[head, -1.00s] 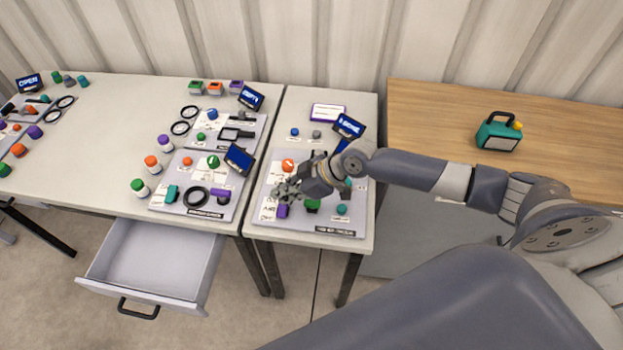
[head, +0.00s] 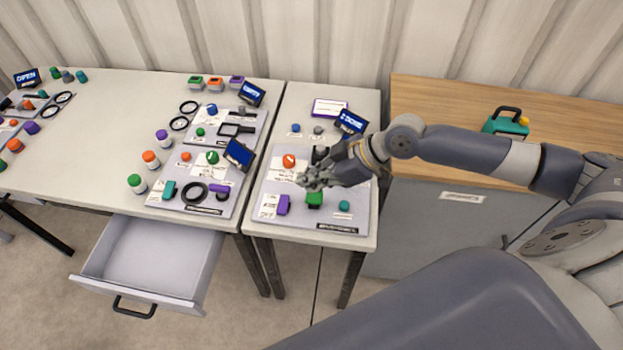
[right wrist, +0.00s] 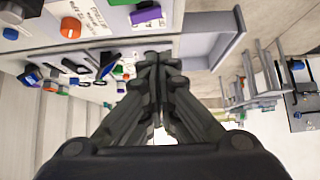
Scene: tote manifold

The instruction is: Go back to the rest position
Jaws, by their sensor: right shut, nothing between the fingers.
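My right gripper (head: 313,179) is shut and empty. It hangs above the right-hand panel (head: 328,229) on the narrow grey table, and it hides part of that panel. Its closed fingers also show in the right wrist view (right wrist: 158,85). A purple block (head: 283,204), a green block (head: 314,199), a teal knob (head: 344,206) and an orange knob (head: 289,160) are on this panel near the gripper. I cannot tell how high the fingers are above them. My left gripper is not in view.
A drawer (head: 150,262) stands open under the long table (head: 95,140). A small screen (head: 351,122) stands behind the right-hand panel. A teal case (head: 506,123) sits on the wooden top (head: 440,100), partly behind my right arm.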

